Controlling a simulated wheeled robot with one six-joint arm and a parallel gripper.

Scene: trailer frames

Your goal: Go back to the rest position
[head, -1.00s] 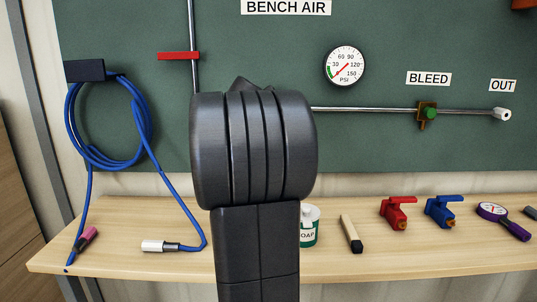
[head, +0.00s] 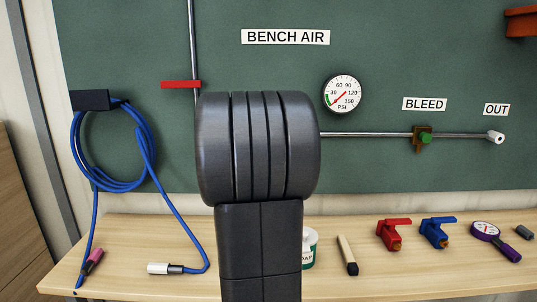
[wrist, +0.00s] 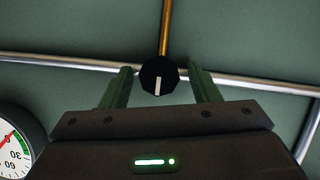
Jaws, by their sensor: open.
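My gripper (wrist: 160,71) shows in the wrist view with its two green fingers spread apart. A black knob (wrist: 158,75) with a white mark shows between the fingertips, with a gap on each side, so nothing is held. The white mark points toward the bottom of the picture. In the head view my own dark arm fills the middle and hides my gripper and the knob.
The green board carries a pressure gauge (head: 343,94), a red lever (head: 180,84), a green-handled valve (head: 425,138) and a coiled blue hose (head: 110,150).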

